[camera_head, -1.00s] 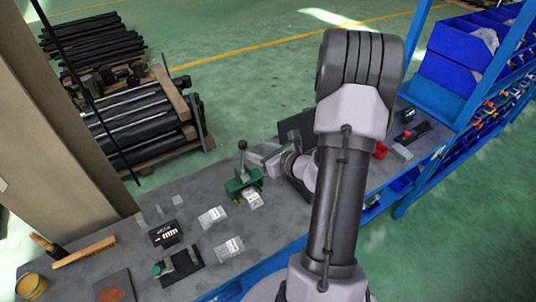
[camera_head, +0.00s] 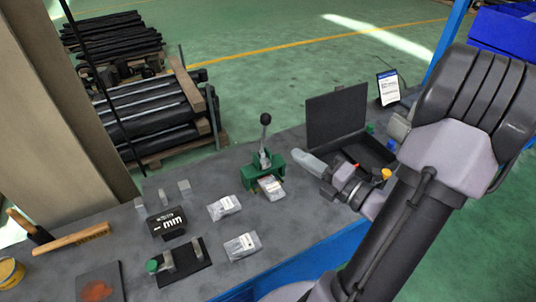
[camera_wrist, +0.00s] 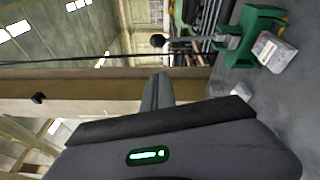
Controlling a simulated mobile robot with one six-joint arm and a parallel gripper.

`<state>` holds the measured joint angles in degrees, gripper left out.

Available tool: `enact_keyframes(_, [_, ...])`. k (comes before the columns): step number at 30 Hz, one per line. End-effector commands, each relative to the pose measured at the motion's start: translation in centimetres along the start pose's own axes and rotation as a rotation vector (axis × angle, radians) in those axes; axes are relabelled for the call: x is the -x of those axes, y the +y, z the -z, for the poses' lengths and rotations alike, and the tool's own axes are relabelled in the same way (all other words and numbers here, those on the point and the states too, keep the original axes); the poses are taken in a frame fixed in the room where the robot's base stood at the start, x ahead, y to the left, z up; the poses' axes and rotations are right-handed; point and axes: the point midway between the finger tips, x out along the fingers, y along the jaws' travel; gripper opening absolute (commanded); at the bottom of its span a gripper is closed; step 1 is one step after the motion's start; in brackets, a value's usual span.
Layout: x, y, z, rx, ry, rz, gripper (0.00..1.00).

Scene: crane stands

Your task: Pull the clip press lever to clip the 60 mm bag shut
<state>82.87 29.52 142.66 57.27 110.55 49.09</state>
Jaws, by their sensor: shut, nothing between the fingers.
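The green clip press (camera_head: 250,176) stands on the bench, and its lever (camera_head: 265,120) points up with a black knob on top. In the wrist view the press (camera_wrist: 258,22) is at upper right, with the lever knob (camera_wrist: 157,41) to its left. A clear bag with a white label (camera_head: 271,188) sits at the press's front; it also shows in the wrist view (camera_wrist: 274,54). Its size print is unreadable. My gripper (camera_head: 298,156) is shut and empty, right of the press and apart from the lever. Its fingers (camera_wrist: 157,90) show in the wrist view.
A black block marked mm (camera_head: 166,223) stands farther left. An open black case (camera_head: 338,117) stands behind my gripper.

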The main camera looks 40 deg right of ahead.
Motion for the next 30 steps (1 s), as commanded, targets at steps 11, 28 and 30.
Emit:
enact_keyframes(11, [-2.5, -0.1, 0.7, -0.203, 0.008, -0.057, 0.0])
enact_keyframes(28, [-11.3, -0.1, -2.0, -0.201, 0.002, -0.055, 0.0])
enact_keyframes(30, [-11.5, -0.1, -2.2, -0.201, 0.002, -0.055, 0.0])
